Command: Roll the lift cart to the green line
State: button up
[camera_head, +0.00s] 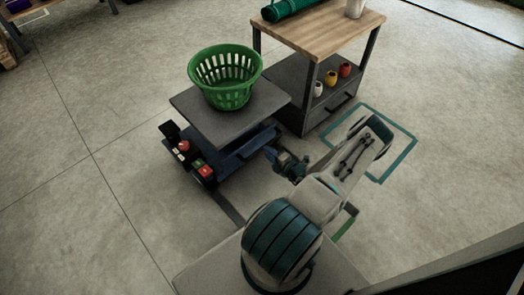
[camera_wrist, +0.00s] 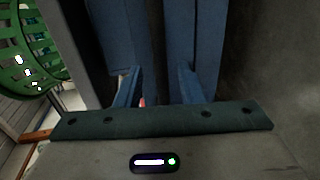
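The lift cart has a blue base (camera_head: 232,160), a grey top plate (camera_head: 200,113) and a control box with red and green buttons (camera_head: 203,170) at its left end. A green slatted basket (camera_head: 226,75) stands on the plate. A short green line (camera_head: 346,224) shows on the floor to the cart's right, partly hidden by my arm. My gripper (camera_head: 279,155) is at the cart's right side, close to the blue base. In the wrist view my gripper's fingers (camera_wrist: 160,88) are apart, with blue cart parts (camera_wrist: 125,40) just beyond. Contact cannot be told.
A wood-topped workbench (camera_head: 320,32) stands behind the cart, with a green roll (camera_head: 285,8) on top and several small pots on its shelf. A teal outline (camera_head: 407,152) marks the floor right of it. The floor at left is clear.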

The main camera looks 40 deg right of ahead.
jog(key=b+x, duration=0.1)
jog(key=x, duration=0.4)
grip_shut()
jog(key=shift+s, duration=0.1)
